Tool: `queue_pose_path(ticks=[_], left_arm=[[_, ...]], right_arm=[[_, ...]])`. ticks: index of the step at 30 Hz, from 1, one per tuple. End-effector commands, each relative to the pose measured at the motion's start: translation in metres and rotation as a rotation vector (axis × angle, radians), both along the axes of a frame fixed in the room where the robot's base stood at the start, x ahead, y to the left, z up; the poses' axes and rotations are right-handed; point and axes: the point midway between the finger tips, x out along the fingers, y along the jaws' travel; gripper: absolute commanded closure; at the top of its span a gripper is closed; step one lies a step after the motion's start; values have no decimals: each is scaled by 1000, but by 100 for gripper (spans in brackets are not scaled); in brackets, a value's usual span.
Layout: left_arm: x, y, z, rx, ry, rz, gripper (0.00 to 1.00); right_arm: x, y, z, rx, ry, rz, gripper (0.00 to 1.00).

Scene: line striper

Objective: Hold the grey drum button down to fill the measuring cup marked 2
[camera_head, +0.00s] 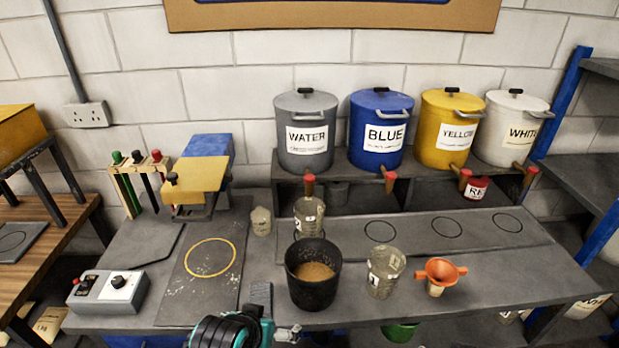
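The grey drum (305,137), labelled WATER, stands at the left of the drum row on the raised shelf. Its red button (309,179) is on the tap at the shelf's front. A clear measuring cup (309,218) stands upright below that tap, partly behind a black bucket. A second clear measuring cup (385,273) stands right of the bucket. Both carry white labels; I cannot read which is marked 2. Part of my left arm, black and teal, shows at the bottom, left of centre, away from the button; its fingers are not clear. My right gripper is out of view.
The black bucket (313,275) with brown grains stands at the bench front. Blue (380,134), yellow (447,131) and white drums (512,128) stand beside the grey one. Ringed spots on the right strip are bare.

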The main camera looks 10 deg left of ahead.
Motion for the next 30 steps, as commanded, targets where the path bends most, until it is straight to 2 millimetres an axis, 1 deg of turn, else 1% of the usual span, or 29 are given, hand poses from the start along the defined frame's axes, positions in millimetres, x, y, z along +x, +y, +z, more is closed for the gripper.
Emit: queue_pose_path(ticks=[8,9,11,12,14,15,17,18,20,30], left_arm=[[0,0,0,0,0,0,0],[0,0,0,0,0,0,5],[0,0,0,0,0,0,21],[0,0,0,0,0,0,32],[0,0,0,0,0,0,48],[0,0,0,0,0,0,58],[0,0,0,0,0,0,74],[0,0,0,0,0,0,84],[0,0,0,0,0,0,100],[0,0,0,0,0,0,100]], right_arm=[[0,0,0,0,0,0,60],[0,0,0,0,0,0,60],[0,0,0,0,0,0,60],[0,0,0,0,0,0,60],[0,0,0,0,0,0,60],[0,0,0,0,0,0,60],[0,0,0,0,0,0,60],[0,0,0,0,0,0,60],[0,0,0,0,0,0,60],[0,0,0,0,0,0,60]])
